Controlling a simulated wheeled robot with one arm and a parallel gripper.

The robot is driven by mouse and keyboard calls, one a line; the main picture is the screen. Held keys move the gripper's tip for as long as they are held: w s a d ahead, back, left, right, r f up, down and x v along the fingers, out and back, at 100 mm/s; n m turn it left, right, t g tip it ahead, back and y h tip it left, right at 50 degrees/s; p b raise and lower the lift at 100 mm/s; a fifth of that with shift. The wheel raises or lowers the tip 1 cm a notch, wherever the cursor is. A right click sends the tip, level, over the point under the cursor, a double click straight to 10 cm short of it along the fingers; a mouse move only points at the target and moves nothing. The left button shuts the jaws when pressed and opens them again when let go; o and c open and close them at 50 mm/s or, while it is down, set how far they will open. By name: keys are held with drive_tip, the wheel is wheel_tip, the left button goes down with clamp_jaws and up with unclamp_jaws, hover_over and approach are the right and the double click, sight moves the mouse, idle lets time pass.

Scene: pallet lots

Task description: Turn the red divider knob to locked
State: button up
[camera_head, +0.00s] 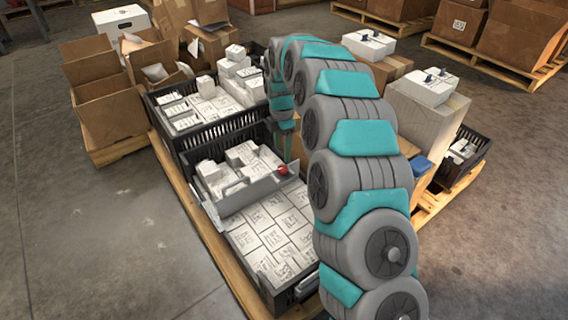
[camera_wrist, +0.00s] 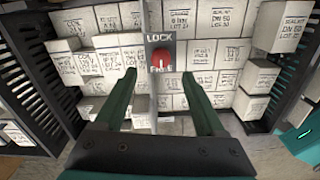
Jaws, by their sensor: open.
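The red divider knob (camera_wrist: 162,57) shows in the wrist view between a LOCK label above and a partly blurred label below, likely FREE. I cannot tell which way the knob points. It also shows in the head view (camera_head: 283,170) at the right end of the grey divider (camera_head: 247,192), which stands across a black crate (camera_head: 300,289). My gripper (camera_wrist: 158,76) is open, one finger on each side of the knob and apart from it. In the head view my gripper (camera_head: 287,152) hangs just above the knob, partly hidden by my arm.
Several white labelled boxes (camera_head: 267,232) fill the crate on both sides of the divider. Another black crate (camera_head: 215,130) with white boxes stands behind. Open cardboard boxes (camera_head: 97,92) stand at the left. Floor (camera_head: 90,220) at the left is clear.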

sight(283, 168)
wheel_tip(283, 168, down, 7)
drive_tip(key=shift+s+f+b, duration=0.1)
drive_tip(key=shift+b, duration=0.2)
clamp_jaws()
idle(0.6)
